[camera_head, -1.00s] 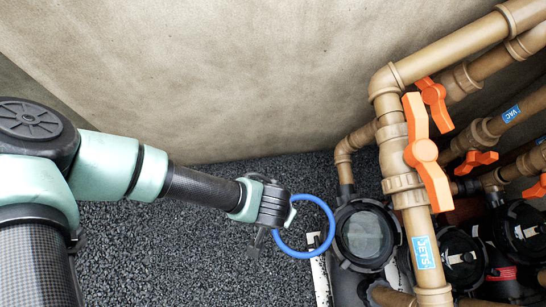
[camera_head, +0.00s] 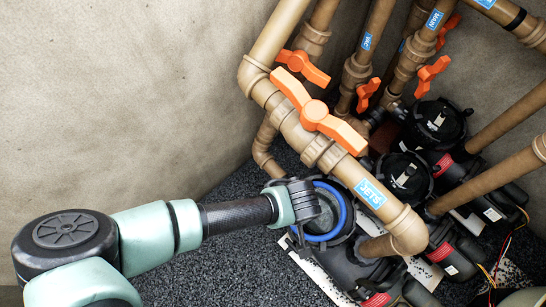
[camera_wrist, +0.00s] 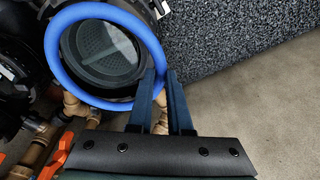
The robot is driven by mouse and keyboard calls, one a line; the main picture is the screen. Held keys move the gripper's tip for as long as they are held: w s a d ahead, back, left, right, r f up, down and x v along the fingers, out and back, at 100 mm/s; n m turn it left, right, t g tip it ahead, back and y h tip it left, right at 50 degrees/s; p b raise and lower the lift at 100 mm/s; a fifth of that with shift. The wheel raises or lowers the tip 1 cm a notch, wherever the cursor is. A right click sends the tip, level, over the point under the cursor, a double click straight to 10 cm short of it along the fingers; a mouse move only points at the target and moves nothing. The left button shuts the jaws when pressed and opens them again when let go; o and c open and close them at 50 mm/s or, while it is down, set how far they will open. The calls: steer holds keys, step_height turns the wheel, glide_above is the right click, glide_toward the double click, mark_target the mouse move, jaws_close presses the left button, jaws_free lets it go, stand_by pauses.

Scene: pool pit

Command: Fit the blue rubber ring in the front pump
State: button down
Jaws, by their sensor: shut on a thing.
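The blue rubber ring (camera_head: 341,222) is held in my gripper (camera_head: 304,203) over the open round mouth of the front pump (camera_head: 350,243). In the wrist view my gripper (camera_wrist: 164,82) is shut on the lower right side of the ring (camera_wrist: 62,72), and the ring surrounds the view of the pump's dark opening (camera_wrist: 98,50). A strainer basket (camera_wrist: 108,48) shows inside the opening. In the head view my gripper hides the left part of the ring. I cannot tell whether the ring touches the pump's rim or hovers above it.
A tan pipe with an orange valve handle (camera_head: 315,113) and a JETS label (camera_head: 370,193) runs close beside the front pump. Two more pumps with black lids (camera_head: 404,178) (camera_head: 438,122) stand behind. Dark gravel (camera_head: 228,262) lies to the left, beside the wall (camera_head: 110,100).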

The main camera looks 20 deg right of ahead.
steer(key=d, duration=0.1)
steer(key=d+b, duration=0.1)
steer(key=shift+w+d+f, duration=0.2)
steer(key=shift+d+f, duration=0.1)
steer(key=shift+d, duration=0.1)
steer(key=f+b, duration=0.5)
steer(key=shift+d+f, duration=0.2)
steer(key=shift+f, duration=0.05)
steer(key=shift+w+r+p, duration=0.1)
steer(key=shift+r+p, duration=0.45)
steer(key=shift+p, duration=0.15)
steer(key=shift+f, duration=0.1)
steer(key=shift+f+p, duration=0.1)
steer(key=shift+p, duration=0.2)
steer(key=shift+f, duration=0.35)
stand_by(0.4)
steer(key=c, duration=0.8)
jaws_free()
steer(key=shift+o, duration=0.2)
